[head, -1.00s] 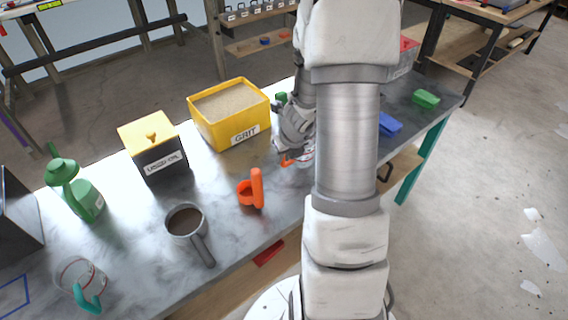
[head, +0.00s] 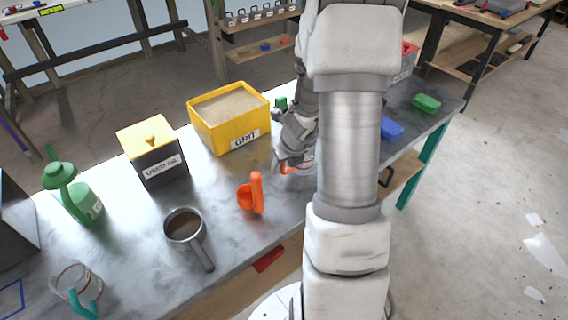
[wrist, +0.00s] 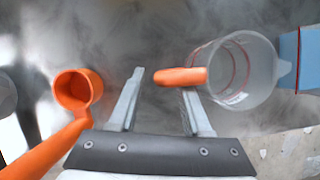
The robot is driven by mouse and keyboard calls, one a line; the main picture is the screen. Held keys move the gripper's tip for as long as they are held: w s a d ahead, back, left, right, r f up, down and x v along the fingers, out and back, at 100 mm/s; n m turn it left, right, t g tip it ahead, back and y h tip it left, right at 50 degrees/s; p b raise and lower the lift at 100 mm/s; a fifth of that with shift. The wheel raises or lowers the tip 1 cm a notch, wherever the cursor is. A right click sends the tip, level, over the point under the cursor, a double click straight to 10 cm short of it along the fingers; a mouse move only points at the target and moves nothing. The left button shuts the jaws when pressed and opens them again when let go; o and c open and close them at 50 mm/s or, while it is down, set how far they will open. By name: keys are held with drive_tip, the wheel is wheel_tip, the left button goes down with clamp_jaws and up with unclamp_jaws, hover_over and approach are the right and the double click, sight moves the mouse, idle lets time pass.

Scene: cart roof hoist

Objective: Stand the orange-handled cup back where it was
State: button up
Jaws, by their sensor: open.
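The orange-handled cup is a clear cup with red lines; in the wrist view its body (wrist: 245,68) is at the right, and its orange handle (wrist: 180,76) points left toward my fingers. In the head view the cup (head: 305,160) is on the grey bench, mostly hidden behind my arm. My gripper (wrist: 162,88) is open. The handle's end lies in front of the right fingertip and reaches into the gap between the fingers. Whether they touch is unclear. In the head view my gripper (head: 282,166) is low beside the cup.
An orange scoop-like cup (head: 246,197) stands near, left of my gripper. A metal mug (head: 183,228), yellow grit box (head: 228,115), used-oil box (head: 152,150), green can (head: 80,195) and teal-handled cup (head: 78,280) stand further left. A blue block (head: 391,130) is at right.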

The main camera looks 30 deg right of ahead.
drive_tip(key=d+p+v, duration=0.1)
drive_tip(key=p+v, duration=0.5)
drive_tip(key=v, duration=0.6)
drive_tip(key=a+r+n+t+y, duration=0.1)
drive_tip(key=a+r+n+y, duration=0.1)
drive_tip(key=a+r+n, duration=1.2)
drive_tip(key=s+a+r+n, duration=0.3)
drive_tip(key=s+n, duration=0.3)
drive_tip(key=n, duration=0.5)
drive_tip(key=s+a+r+n+h, duration=0.1)
drive_tip(key=s+a+r+n, duration=0.2)
drive_tip(key=s+n, duration=0.4)
drive_tip(key=r+n, duration=0.1)
drive_tip(key=n, duration=0.4)
drive_tip(key=shift+s, duration=0.15)
